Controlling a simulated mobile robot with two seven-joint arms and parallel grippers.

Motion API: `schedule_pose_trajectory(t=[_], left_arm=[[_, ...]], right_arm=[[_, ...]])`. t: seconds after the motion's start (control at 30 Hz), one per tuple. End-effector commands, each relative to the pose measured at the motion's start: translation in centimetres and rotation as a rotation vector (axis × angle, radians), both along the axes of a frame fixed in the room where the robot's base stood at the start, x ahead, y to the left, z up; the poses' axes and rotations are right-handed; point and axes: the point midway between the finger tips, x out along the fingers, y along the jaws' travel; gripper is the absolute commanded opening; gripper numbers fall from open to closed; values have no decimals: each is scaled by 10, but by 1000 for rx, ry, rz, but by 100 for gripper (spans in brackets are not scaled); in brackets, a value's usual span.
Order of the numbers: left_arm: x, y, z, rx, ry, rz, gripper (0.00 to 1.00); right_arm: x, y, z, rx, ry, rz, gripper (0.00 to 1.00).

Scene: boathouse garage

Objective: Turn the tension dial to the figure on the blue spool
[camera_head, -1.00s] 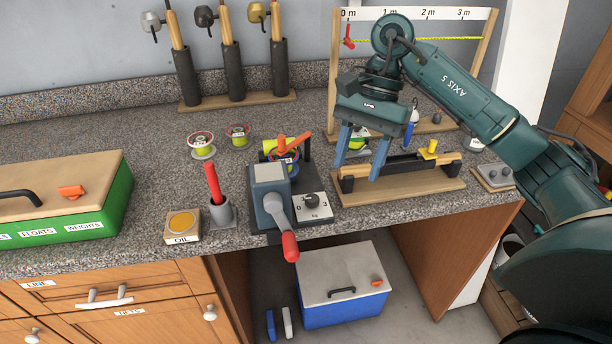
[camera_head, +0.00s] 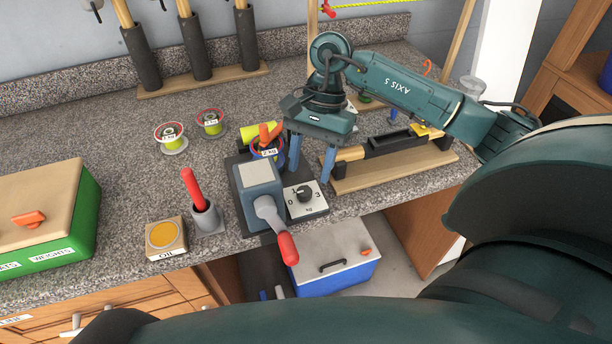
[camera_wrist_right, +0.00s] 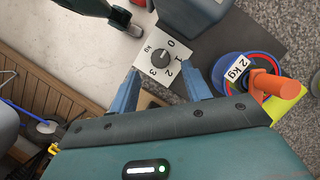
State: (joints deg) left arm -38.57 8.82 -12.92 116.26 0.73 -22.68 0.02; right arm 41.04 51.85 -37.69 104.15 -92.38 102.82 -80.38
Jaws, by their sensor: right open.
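The tension dial is a black knob (camera_head: 304,193) on a white plate (camera_head: 316,206) marked in kg, beside the grey winder (camera_head: 258,190). In the right wrist view the knob (camera_wrist_right: 158,57) has figures 0 to 3 around it, and its light mark seems to lie toward 0. The blue spool (camera_head: 256,157) carries a "2 KG" label, also readable in the right wrist view (camera_wrist_right: 237,70). My right gripper (camera_head: 309,178) is open and empty, its fingers above and behind the dial, apart from the knob. In the wrist view the knob lies just beyond the fingertips (camera_wrist_right: 162,80).
The winder's red-handled crank (camera_head: 287,248) juts over the bench front. A cup with a red-handled tool (camera_head: 207,216) and an oil tin (camera_head: 165,238) stand left. A wooden stand (camera_head: 395,172) is at right. Two spools (camera_head: 172,138) sit behind on open bench.

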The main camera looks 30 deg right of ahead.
Motion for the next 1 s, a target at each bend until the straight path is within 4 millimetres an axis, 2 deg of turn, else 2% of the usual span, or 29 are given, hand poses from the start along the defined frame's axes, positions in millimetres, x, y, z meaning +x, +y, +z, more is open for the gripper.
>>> schedule_pose_trajectory(t=[0.1, 0.3, 0.63, 1.0], left_arm=[[0, 3, 0, 3, 11, 11, 62], [2, 2, 1, 1, 14, 16, 62], [4, 3, 2, 2, 9, 16, 62], [3, 3, 2, 4, 10, 12, 62]], right_arm=[[-5, 8, -18, 3, 3, 2, 48], [-8, 13, -36, 1, 0, 1, 48], [-9, 15, -40, 2, -1, 1, 48], [-9, 14, -40, 1, -1, 1, 18]])
